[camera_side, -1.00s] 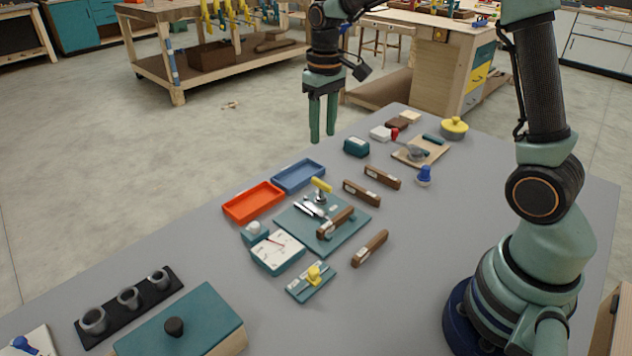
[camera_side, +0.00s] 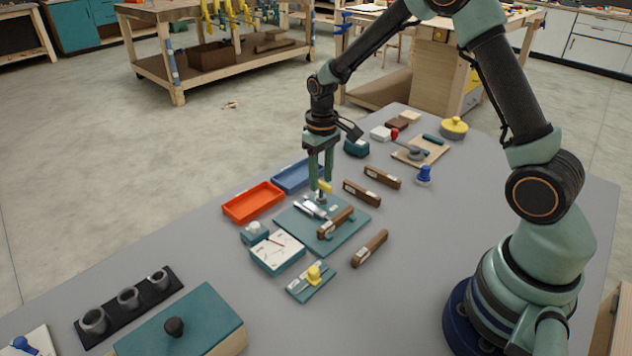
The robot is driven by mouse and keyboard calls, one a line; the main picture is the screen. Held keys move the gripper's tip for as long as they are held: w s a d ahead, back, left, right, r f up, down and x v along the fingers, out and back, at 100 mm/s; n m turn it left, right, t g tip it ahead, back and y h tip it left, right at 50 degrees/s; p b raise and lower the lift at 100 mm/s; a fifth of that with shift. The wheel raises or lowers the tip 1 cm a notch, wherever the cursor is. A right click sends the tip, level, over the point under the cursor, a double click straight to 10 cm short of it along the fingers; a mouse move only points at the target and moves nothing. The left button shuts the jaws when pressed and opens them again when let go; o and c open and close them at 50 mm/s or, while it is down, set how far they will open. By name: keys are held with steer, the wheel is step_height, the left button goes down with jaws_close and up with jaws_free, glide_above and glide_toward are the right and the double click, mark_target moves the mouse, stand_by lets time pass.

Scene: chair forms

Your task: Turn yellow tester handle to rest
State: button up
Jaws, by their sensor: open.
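The tester is a teal plate (camera_side: 347,240) on the grey table, with metal parts and a brown wooden bar on it. Its yellow handle (camera_side: 325,186) stands at the plate's far side. My gripper (camera_side: 320,187) points down with its fingers at the height of the yellow handle. The fingers are open, and the handle shows partly between or just behind them. I cannot tell whether they touch it. The fingers hide part of the handle.
An orange tray (camera_side: 254,202) and a blue tray (camera_side: 291,177) lie left of the tester. A white dial gauge (camera_side: 277,252) and a small plate with a yellow knob (camera_side: 313,275) are in front. Several loose brown bars lie to the right.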

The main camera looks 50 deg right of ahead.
steer(key=shift+f, duration=0.2)
steer(key=shift+c, duration=0.3)
jaws_close()
